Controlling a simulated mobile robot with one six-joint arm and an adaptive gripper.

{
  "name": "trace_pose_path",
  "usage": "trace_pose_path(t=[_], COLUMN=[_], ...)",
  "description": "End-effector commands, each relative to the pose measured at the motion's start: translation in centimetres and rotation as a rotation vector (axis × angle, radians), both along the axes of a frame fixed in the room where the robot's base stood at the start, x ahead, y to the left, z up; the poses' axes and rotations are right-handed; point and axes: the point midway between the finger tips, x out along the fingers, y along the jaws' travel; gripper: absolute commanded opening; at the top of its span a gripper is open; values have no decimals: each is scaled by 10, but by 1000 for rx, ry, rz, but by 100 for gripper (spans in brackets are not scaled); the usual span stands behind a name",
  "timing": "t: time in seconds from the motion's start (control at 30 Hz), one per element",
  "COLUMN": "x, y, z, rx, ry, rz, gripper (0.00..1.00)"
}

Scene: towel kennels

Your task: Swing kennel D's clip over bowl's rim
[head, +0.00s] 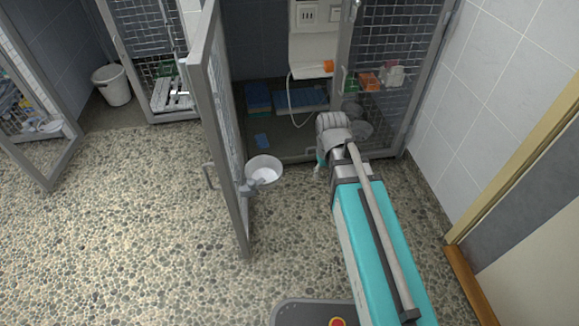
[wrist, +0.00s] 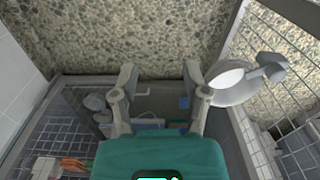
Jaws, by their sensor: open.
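A white bowl (head: 264,169) is held at the inner side of the open kennel door (head: 222,130), above the pebbled floor. It also shows in the wrist view (wrist: 230,84), to the right of my gripper's right finger. A grey clip (head: 254,186) sits at the bowl's rim on the door side, and shows as a grey piece (wrist: 270,66) in the wrist view. I cannot tell whether it lies over the rim. My gripper (wrist: 160,76) is open with nothing between its fingers.
The open kennel holds a folded blue towel (head: 258,98) and a hose (head: 291,100). A mesh panel (head: 385,85) with small bins stands right of the opening. A white bucket (head: 111,85) stands at the back left. The pebbled floor (head: 140,220) in front is clear.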

Motion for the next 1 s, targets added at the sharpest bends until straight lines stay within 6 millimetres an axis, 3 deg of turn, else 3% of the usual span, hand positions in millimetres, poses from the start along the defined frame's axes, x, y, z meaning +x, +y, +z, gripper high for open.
trace_pose_path(t=[0.03, 0.2, 0.4, 1.0], x=[-9, -27, -40, -43], y=[-19, -62, -91, -98], z=[13, 31, 42, 43], rx=[0, 1, 1, 1], ry=[0, -1, -1, -1], rz=[-46, -173, -264, -289], gripper=[59, 59, 59, 57])
